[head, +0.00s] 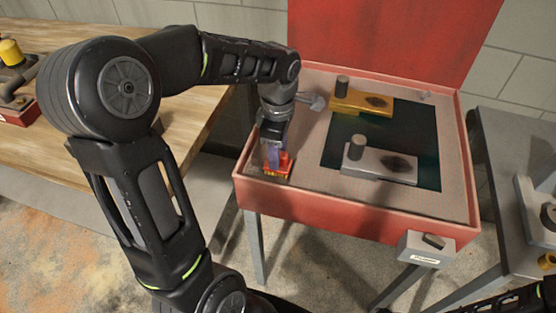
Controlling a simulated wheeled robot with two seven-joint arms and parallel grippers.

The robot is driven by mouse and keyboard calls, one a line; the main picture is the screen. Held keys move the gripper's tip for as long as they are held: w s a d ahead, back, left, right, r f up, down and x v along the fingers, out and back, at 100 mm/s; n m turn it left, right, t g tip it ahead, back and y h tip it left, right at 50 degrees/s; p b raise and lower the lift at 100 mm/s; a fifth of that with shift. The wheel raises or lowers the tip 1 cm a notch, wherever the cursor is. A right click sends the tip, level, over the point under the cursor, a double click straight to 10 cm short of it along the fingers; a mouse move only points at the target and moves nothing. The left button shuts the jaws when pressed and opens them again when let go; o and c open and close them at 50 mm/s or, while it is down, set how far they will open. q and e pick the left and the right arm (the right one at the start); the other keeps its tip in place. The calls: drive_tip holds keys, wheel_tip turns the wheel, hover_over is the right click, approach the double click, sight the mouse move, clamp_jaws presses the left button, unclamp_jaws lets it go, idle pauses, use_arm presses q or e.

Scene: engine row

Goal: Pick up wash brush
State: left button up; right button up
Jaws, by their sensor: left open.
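A small brush (287,167) with a red and yellow body stands in the front left corner of a red-rimmed wash basin (340,206). A purple-blue part shows just above it, between or beside my fingers; I cannot tell if it is the brush's handle. My left gripper (272,148) points down right over the brush and is open. Its fingers partly hide the brush, and I cannot tell whether they touch it. My right gripper is out of view; only a dark piece of my right arm shows at the lower right.
In the basin are a gold block (361,101), a silver block (380,164) and a grey nozzle (312,102). The raised red lid (390,35) stands behind. A wooden bench (40,140) is at left, a grey table (505,150) at right. A labelled box (425,246) hangs on the basin's front.

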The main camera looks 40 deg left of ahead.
use_arm(q)
drive_tip(key=shift+f, duration=0.6)
drive_tip(key=shift+c, duration=0.4)
clamp_jaws()
